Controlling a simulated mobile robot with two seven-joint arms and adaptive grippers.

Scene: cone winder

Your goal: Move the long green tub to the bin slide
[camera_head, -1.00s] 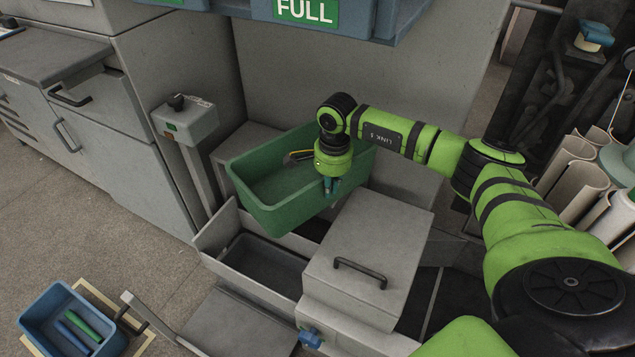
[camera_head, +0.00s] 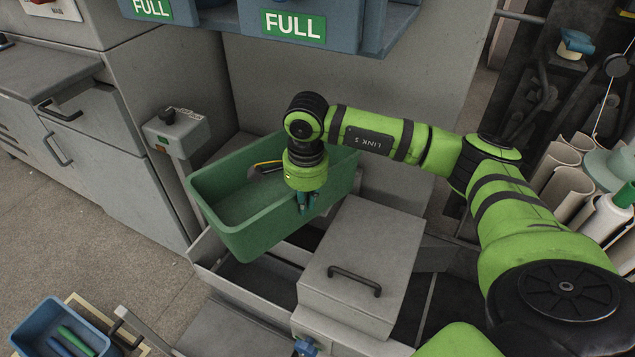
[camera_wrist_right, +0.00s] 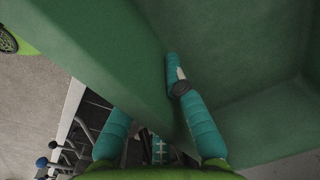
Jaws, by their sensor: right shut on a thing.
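The long green tub (camera_head: 225,210) is held in the air, slightly tilted, above the grey open trough and left of the grey lidded box in the head view. My right gripper (camera_head: 307,201) is shut on the tub's near wall, towards its right end. In the right wrist view, teal fingers (camera_wrist_right: 160,125) straddle the green tub wall (camera_wrist_right: 130,75). A thin yellow-and-dark piece (camera_head: 267,166) shows at the tub's far side, partly hidden by my wrist. I cannot tell for sure which surface is the bin slide. My left gripper is out of view.
A grey box with a black handle (camera_head: 354,281) stands right of the trough (camera_head: 231,290). Blue bins labelled FULL (camera_head: 345,30) hang above. A control post (camera_head: 176,133) stands close to the tub's left end. A blue crate (camera_head: 30,325) lies at lower left.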

